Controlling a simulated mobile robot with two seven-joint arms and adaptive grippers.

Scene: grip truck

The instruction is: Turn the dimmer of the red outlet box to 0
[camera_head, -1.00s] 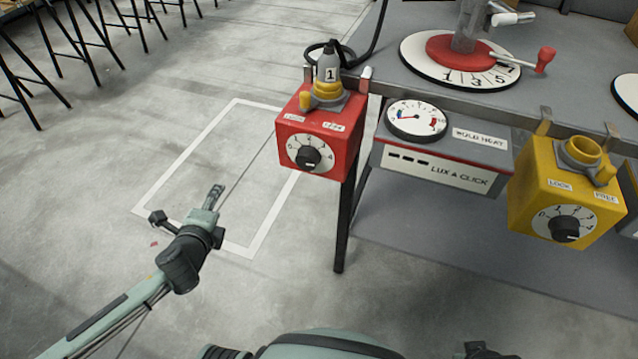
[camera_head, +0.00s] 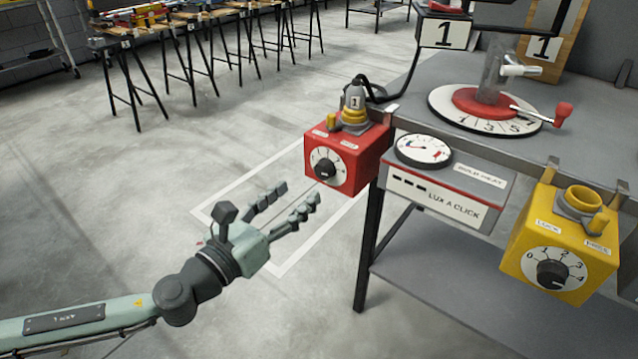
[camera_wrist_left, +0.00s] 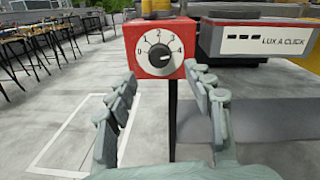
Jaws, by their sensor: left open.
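The red outlet box (camera_head: 341,178) hangs at the left corner of the table, with a yellow-collared plug marked 1 on top. Its black dimmer knob (camera_head: 326,170) faces me on a white dial. In the left wrist view, the knob (camera_wrist_left: 158,55) is centred on the dial, which is numbered 0 at lower left to 4 at right. Its pale pointer mark seems turned right, towards 4, but is small. My left gripper (camera_head: 299,193) is open and empty, below and in front of the box, apart from it. In the wrist view, its fingers stand either side, below the dial.
A yellow outlet box (camera_head: 562,245) with a similar dial hangs farther right. Between the boxes is a LUX A CLICK panel (camera_head: 434,200) with a gauge above. A table leg (camera_head: 368,250) stands below the red box.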

